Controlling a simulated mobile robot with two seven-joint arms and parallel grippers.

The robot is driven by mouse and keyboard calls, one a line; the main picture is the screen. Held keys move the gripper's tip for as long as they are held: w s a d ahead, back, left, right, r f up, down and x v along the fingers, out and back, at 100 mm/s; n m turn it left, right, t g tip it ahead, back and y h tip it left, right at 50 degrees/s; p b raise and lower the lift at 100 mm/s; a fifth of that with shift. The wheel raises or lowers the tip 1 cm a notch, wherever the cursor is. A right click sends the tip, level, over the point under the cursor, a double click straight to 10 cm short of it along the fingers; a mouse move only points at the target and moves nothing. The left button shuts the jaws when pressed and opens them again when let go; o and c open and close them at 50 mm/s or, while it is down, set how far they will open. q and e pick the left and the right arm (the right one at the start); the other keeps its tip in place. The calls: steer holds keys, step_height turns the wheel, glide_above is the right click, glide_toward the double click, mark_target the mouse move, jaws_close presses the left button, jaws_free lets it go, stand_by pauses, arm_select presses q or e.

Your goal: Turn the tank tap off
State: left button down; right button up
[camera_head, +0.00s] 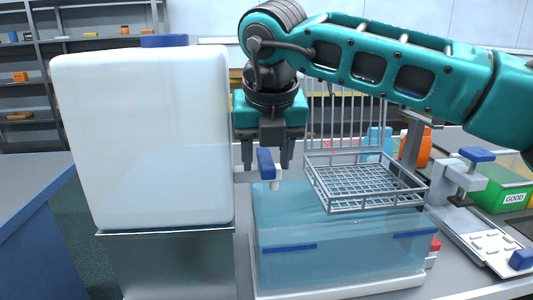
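The big whitish tank (140,140) stands on a metal stand at the left. Its tap (245,176) comes out of the tank's right side, with a blue handle (265,163) on it. My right gripper (267,168) points down at the tap, its fingers apart on the left and right of the blue handle. I cannot tell whether either finger touches it. The tap's end sits above the left edge of a clear bath (340,255) holding bluish liquid. I see no clear stream from the tap. My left gripper is not in view.
A wire basket (365,185) sits over the bath, close to the right of my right gripper. A grey press with a blue handle (477,155), a green box marked GOOD (502,190) and orange items stand further right. A blue-grey counter (30,205) is at the left.

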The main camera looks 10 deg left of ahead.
steer(key=shift+r, duration=0.2)
steer(key=p+v, duration=0.1)
steer(key=v, duration=1.1)
steer(key=shift+r, duration=0.25)
steer(key=shift+s, duration=0.2)
